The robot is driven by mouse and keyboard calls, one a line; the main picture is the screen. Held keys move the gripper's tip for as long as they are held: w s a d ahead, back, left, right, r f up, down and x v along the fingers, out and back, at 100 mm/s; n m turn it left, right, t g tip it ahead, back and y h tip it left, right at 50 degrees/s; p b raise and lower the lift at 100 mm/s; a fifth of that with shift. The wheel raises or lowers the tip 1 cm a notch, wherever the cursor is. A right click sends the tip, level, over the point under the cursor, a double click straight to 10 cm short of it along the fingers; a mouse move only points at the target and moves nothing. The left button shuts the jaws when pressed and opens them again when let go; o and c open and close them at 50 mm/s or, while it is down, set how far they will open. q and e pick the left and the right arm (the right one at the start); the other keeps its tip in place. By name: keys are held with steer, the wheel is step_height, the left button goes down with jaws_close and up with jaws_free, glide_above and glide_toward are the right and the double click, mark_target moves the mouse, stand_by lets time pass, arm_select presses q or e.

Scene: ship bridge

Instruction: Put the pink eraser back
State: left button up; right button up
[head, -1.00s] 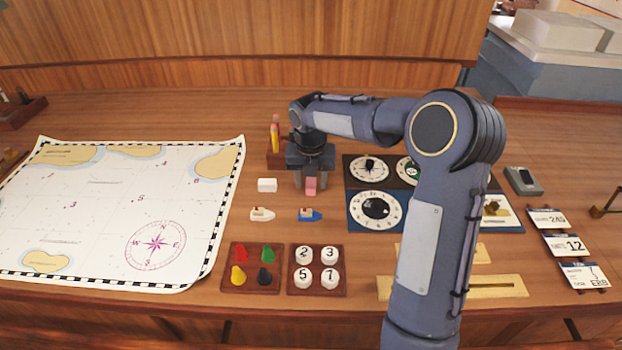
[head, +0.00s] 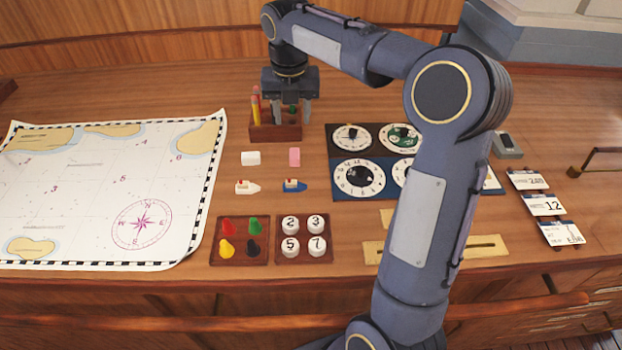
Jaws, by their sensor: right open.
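The pink eraser (head: 295,157) lies on the wooden desk, to the right of a white eraser-like block (head: 251,158) and apart from it. My right gripper (head: 291,114) is open and points down, farther back than the pink eraser and above it in the picture. Its fingers show in front of or over a brown wooden holder (head: 262,131) with pencils standing at its left side. Nothing shows between the fingers except part of the holder and a small dark green item behind. My left gripper is not in view.
A white boat (head: 247,187) and a blue boat (head: 294,185) sit in front of the erasers. Nearer are a tray of coloured pegs (head: 240,258) and a tray of numbered discs (head: 304,257). A chart (head: 95,190) covers the left; a dial panel (head: 334,172) stands right.

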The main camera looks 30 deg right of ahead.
steer(key=s+a+m+t+y, duration=0.1)
steer(key=s+a+m, duration=0.1)
steer(key=s+m, duration=0.6)
steer(key=s+a+m+t+y, duration=0.1)
steer(key=s+a+m, duration=0.2)
steer(key=s+m, duration=0.45)
steer(key=s+a+f+m, duration=0.2)
steer(key=s+m, duration=0.2)
steer(key=m, duration=0.1)
steer(key=s+a+f+m+t+y, duration=0.1)
steer(key=s+f+m, duration=0.1)
steer(key=s+m, duration=0.2)
steer(key=s+a+f+m+t+y, duration=0.1)
steer(key=s+a+f+m, duration=0.1)
steer(key=s+m, duration=0.2)
steer(key=shift+a+f+m, duration=0.15)
steer(key=shift+a+m, duration=0.05)
steer(key=shift+m, duration=0.55)
steer(key=shift+a+f+m, duration=0.15)
steer(key=shift+m, duration=0.55)
